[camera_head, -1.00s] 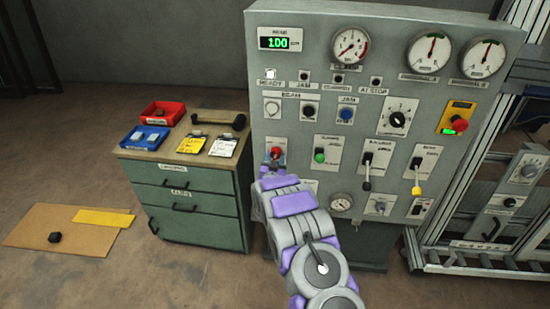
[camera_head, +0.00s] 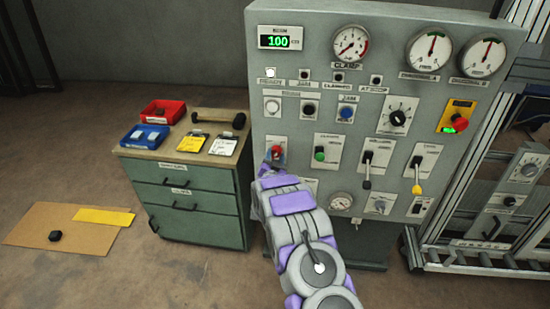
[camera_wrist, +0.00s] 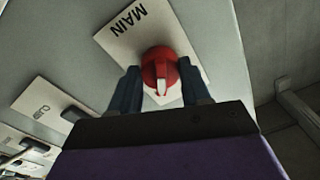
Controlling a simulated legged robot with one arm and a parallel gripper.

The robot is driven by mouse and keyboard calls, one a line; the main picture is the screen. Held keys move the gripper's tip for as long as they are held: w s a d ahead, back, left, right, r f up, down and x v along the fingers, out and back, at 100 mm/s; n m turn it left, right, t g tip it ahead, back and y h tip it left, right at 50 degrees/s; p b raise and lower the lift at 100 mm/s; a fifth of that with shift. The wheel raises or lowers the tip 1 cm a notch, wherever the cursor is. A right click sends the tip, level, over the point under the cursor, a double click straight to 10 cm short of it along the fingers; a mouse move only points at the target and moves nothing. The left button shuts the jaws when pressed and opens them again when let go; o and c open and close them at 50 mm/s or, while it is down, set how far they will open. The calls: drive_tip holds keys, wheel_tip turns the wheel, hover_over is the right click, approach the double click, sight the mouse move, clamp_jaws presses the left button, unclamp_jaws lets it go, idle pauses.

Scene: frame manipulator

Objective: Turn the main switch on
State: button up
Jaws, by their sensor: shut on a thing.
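The main switch (camera_wrist: 160,72) is a red rotary knob with a white pointer mark, on a white plate (camera_wrist: 124,32) lettered MAIN. In the head view the red knob (camera_head: 277,152) shows at the lower left of the grey control panel (camera_head: 300,190), just above the tip of my arm. My gripper (camera_wrist: 160,92) has one dark finger on each side of the knob and is shut on it. In the head view my gripper (camera_head: 272,166) is small and partly hidden by my purple and grey arm.
Beside the knob are a green button (camera_head: 320,154), a black-knobbed lever (camera_head: 367,170) and a yellow-tipped lever (camera_head: 416,178). A red emergency button (camera_head: 460,121) is at the right. A green cabinet (camera_head: 190,215) with trays stands left. A display (camera_head: 280,38) reads 100.

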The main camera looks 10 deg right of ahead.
drive_tip(key=o, duration=0.9)
drive_tip(key=shift+a+f, duration=0.1)
drive_tip(key=shift+f, duration=0.1)
drive_tip(key=shift+c, duration=0.2)
drive_tip(key=shift+o, duration=1)
drive_tip(key=shift+r, duration=0.15)
drive_tip(key=shift+s, duration=0.1)
drive_tip(key=p+v, duration=0.2)
drive_tip(key=v, duration=1.5)
drive_tip(key=shift+p, duration=0.4)
drive_tip(key=shift+a, duration=0.1)
